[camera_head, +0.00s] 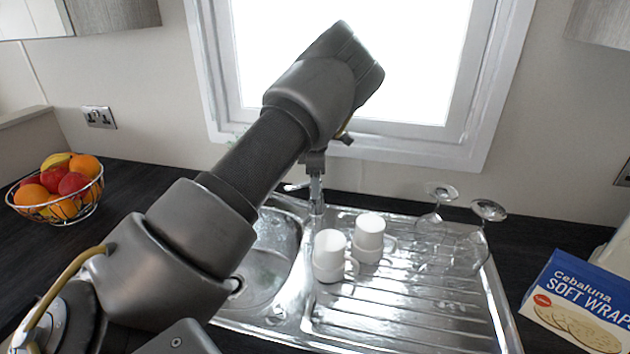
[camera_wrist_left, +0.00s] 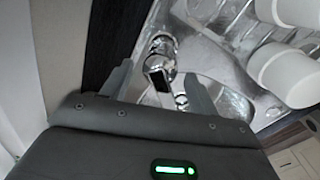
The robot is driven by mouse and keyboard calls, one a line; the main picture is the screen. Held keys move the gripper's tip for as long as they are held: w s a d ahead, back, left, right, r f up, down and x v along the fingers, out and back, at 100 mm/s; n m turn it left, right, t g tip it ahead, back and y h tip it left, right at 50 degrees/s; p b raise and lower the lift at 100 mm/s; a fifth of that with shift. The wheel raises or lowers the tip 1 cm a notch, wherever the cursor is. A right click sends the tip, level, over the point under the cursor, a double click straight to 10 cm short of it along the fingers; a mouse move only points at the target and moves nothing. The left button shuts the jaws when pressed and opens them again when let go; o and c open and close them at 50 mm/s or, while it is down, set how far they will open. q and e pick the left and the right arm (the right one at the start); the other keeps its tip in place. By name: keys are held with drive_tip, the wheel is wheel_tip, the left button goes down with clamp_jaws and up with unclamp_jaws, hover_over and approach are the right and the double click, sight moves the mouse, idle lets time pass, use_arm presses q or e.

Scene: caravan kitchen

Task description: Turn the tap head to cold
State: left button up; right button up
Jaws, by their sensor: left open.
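The chrome tap (camera_head: 317,190) stands at the back of the steel sink (camera_head: 262,285), between the bowl and the drainer. Its head is partly hidden behind my left gripper (camera_head: 314,165), which reaches down over it from above. In the left wrist view, the tap (camera_wrist_left: 160,62) lies between the two fingers of my left gripper (camera_wrist_left: 160,85). The fingers are apart, one on each side of the tap head. I cannot tell whether either finger touches it. My right gripper is not in view.
Two white mugs (camera_head: 330,262) stand upside down on the drainer (camera_head: 410,310) right of the tap, with wine glasses (camera_head: 436,205) beyond. A fruit basket (camera_head: 60,195) is at left. A wraps box (camera_head: 580,305) is at right. The window (camera_head: 400,60) is behind the sink.

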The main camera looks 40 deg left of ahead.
use_arm(q)
drive_tip(key=shift+f, duration=0.3)
